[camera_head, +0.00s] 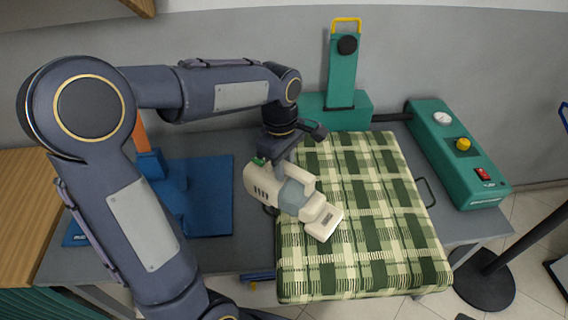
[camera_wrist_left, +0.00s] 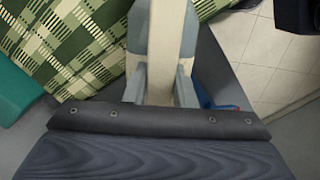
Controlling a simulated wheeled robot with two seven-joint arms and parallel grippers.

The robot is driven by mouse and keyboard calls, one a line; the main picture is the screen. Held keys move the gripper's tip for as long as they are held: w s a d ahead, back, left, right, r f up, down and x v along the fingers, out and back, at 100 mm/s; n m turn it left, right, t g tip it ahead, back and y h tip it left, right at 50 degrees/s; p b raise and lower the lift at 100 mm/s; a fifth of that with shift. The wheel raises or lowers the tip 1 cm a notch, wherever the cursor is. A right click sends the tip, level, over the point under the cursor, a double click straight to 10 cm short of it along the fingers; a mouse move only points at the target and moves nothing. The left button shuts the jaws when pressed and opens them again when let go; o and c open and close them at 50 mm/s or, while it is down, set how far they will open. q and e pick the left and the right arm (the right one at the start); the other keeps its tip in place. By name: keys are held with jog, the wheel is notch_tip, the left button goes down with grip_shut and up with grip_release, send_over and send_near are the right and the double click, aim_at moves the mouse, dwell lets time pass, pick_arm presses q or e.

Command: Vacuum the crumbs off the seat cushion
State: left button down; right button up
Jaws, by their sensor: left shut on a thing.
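The seat cushion (camera_head: 365,245) is a green and cream plaid slab lying on the grey table, right of centre in the head view. It also shows at the upper left of the left wrist view (camera_wrist_left: 75,45). My left gripper (camera_head: 283,160) is shut on the handheld vacuum (camera_head: 290,190), a cream and grey-blue tool. The vacuum's nozzle (camera_head: 325,218) is over the cushion's left part, low against it; I cannot tell if it touches. In the left wrist view the vacuum's pale handle (camera_wrist_left: 165,50) sits between the fingers (camera_wrist_left: 160,85). No crumbs can be made out. My right gripper is not in view.
A green stand with a yellow handle (camera_head: 343,75) is behind the cushion. A green control box (camera_head: 455,155) with a gauge and red switch is at the right. A blue holder (camera_head: 205,195) is on the left. A black post base (camera_head: 485,280) stands on the floor.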

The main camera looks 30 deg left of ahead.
aim_at(299, 169)
pick_arm(q)
jog(key=shift+f+b, duration=0.7)
jog(key=shift+f, duration=0.1)
dwell(0.6)
jog(key=shift+w+d, duration=0.1)
jog(key=shift+w+d+r+p, duration=0.15)
jog(key=shift+w+d, duration=0.1)
jog(key=shift+d, duration=0.2)
jog(key=shift+w+d+f+p, duration=0.15)
jog(key=shift+w+d, duration=0.15)
jog(key=shift+d, duration=0.2)
jog(key=shift+w+d+r+p, duration=0.15)
jog(key=shift+w+d, duration=0.1)
jog(key=shift+d, duration=0.2)
jog(key=w+d+p, duration=0.1)
jog(key=w+d, duration=0.3)
jog(key=d, duration=0.3)
jog(key=shift+f, duration=0.25)
jog(key=w+d+p, duration=0.3)
jog(key=d, duration=0.3)
jog(key=shift+w+d+r, duration=0.15)
jog(key=shift+w+d, duration=0.15)
jog(key=shift+w, duration=0.05)
jog(key=shift+a, duration=0.1)
